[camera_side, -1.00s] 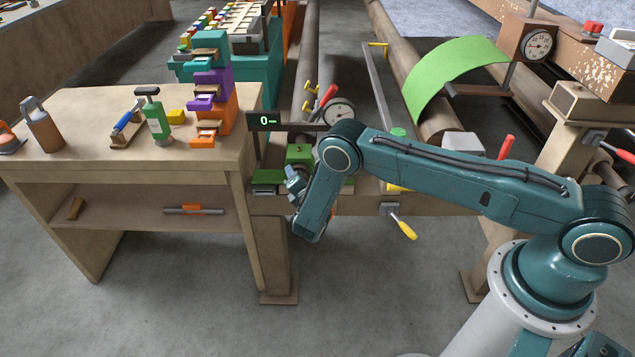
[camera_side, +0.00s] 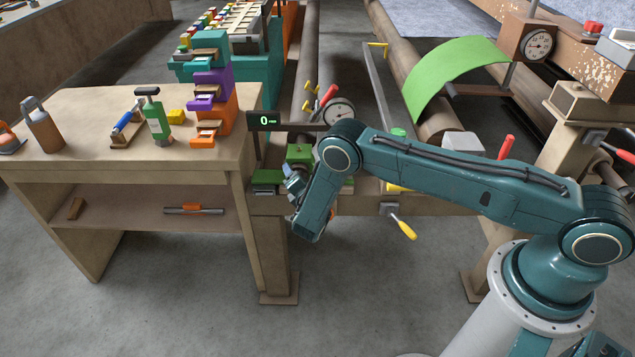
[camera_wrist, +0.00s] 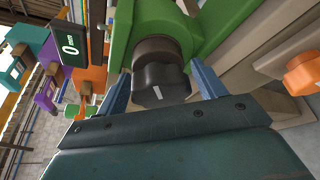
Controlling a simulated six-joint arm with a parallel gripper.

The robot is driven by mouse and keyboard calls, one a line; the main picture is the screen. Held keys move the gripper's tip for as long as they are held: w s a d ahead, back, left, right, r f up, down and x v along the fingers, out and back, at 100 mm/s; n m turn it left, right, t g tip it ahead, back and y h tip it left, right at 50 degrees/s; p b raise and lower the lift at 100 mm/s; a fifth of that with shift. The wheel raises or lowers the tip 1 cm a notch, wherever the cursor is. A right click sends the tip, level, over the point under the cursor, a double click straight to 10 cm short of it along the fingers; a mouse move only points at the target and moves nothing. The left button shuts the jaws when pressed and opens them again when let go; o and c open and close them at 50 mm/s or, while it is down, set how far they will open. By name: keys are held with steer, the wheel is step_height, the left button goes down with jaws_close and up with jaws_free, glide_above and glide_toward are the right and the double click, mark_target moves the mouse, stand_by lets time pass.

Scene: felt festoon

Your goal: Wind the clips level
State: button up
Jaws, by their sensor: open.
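A black knob (camera_wrist: 161,82) with a white mark on its face sits in a dark collar on a green housing (camera_wrist: 205,30) in the wrist view. My gripper (camera_wrist: 161,70) is open, with one blue finger on each side of the knob; I cannot tell whether either finger touches it. In the side view my gripper (camera_side: 291,176) is beside the green housing (camera_side: 299,153), and my arm hides the knob. A small black display (camera_side: 264,119) reads 0; it also shows in the wrist view (camera_wrist: 70,45). I cannot make out the clips clearly.
A wooden bench (camera_side: 90,165) with stacked coloured blocks (camera_side: 210,95) stands left of my gripper. A round dial (camera_side: 339,112) and a red handle (camera_side: 328,95) are behind it. A yellow-handled crank (camera_side: 404,229) is to the right. An orange knob (camera_wrist: 302,73) is at the wrist view's right.

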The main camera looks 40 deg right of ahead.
steer(key=shift+d, duration=0.1)
steer(key=shift+n+g+h, duration=0.3)
steer(key=shift+n+g, duration=0.4)
steer(key=shift+n, duration=0.5)
steer(key=shift+s+n+g+h, duration=0.1)
steer(key=shift+n+g+h, duration=0.55)
steer(key=shift+n, duration=0.75)
steer(key=shift+s+g, duration=0.2)
steer(key=shift+g, duration=0.05)
steer(key=v, duration=1.4)
step_height(320, 180, up, 14)
steer(key=shift+w+d, duration=0.2)
steer(key=shift+f, duration=0.1)
step_height(320, 180, down, 14)
steer(key=n, duration=0.1)
steer(key=shift+w+a+n+g+h, duration=0.3)
steer(key=shift+a+n+g+h, duration=0.05)
steer(key=shift+a+n+g, duration=0.1)
